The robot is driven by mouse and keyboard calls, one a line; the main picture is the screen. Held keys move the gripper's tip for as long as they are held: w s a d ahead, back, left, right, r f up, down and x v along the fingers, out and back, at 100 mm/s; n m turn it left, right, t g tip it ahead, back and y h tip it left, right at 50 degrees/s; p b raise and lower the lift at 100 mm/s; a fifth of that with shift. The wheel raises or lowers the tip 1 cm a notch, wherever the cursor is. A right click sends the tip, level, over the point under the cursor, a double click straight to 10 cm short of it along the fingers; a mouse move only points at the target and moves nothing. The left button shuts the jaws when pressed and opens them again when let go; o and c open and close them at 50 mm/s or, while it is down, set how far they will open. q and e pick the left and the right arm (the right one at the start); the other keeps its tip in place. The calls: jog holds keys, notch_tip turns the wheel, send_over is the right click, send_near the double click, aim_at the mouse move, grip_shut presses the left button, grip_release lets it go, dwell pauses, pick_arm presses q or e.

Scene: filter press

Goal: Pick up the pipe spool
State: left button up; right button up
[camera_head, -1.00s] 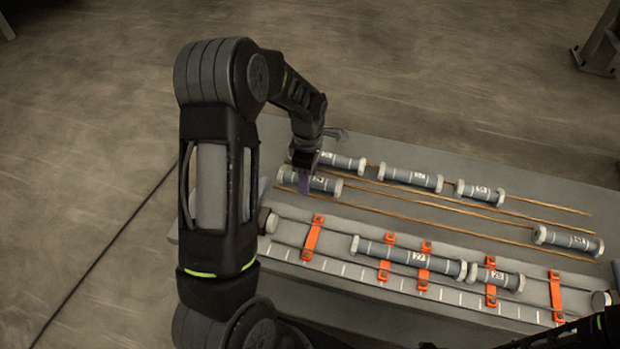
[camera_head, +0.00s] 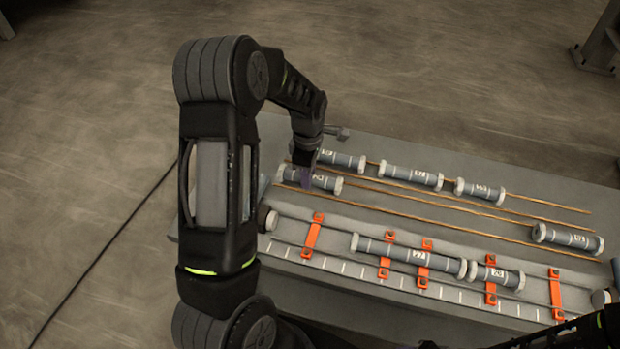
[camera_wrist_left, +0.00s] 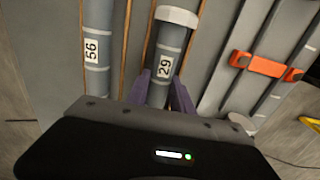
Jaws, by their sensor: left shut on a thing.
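A grey pipe spool with pale end collars (camera_head: 325,183) lies at the left end of the front row between copper-coloured rails. In the left wrist view the same spool (camera_wrist_left: 172,42) carries the label 29. My left gripper (camera_head: 306,178) reaches down over it from above. Its purple fingers (camera_wrist_left: 161,92) stand on either side of the spool below the label and are shut on it. The spool still lies at bench level between the rails. The gripper body hides its near end in the wrist view. My right gripper is not in view.
More spools lie behind (camera_head: 411,178) and to the right (camera_head: 568,239) on the grey bench (camera_head: 480,160). A neighbouring spool labelled 56 (camera_wrist_left: 97,45) is close beside mine.

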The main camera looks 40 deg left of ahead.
pick_arm(q)
grip_shut()
notch_tip(320, 180, up, 10)
jog(key=b, duration=0.1)
jog(key=shift+b, duration=0.4)
jog(key=shift+f, duration=0.1)
dwell(0.6)
